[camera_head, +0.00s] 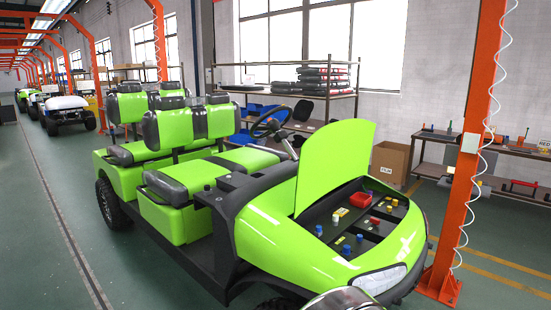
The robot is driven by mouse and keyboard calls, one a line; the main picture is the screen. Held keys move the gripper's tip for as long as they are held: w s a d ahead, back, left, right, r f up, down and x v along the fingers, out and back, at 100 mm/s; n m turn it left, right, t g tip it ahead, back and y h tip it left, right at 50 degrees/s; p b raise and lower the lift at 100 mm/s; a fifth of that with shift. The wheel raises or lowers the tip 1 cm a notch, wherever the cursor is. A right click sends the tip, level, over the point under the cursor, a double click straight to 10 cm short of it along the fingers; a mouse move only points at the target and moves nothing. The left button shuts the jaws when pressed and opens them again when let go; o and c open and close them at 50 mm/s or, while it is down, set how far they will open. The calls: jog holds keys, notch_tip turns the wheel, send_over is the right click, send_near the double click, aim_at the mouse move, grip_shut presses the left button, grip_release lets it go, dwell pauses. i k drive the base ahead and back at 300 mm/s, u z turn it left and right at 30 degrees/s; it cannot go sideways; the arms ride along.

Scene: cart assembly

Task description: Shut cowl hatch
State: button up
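The cowl hatch (338,168) is a bright green panel on the front of the green cart (270,225). It stands raised and tilted up, leaving the front compartment (345,222) uncovered. Inside the dark compartment are a red box (360,200) and several small red, blue and yellow parts. The hatch's lower edge meets the cowl on the side toward the seats. My gripper is not seen in this view. A shiny rounded shape at the bottom edge, close to the cart's front, is cut off, and I cannot tell what it is.
An orange post (466,170) with a coiled white hose stands right of the cart's front. A cardboard box (390,162) and a workbench (505,150) with tools are behind. The steering wheel (268,124) is behind the hatch. Green floor (145,270) is clear at left.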

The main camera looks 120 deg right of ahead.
aim_at(339, 153)
jog(key=z, duration=2.2)
jog(key=i, duration=1.8)
jog(key=z, duration=0.6)
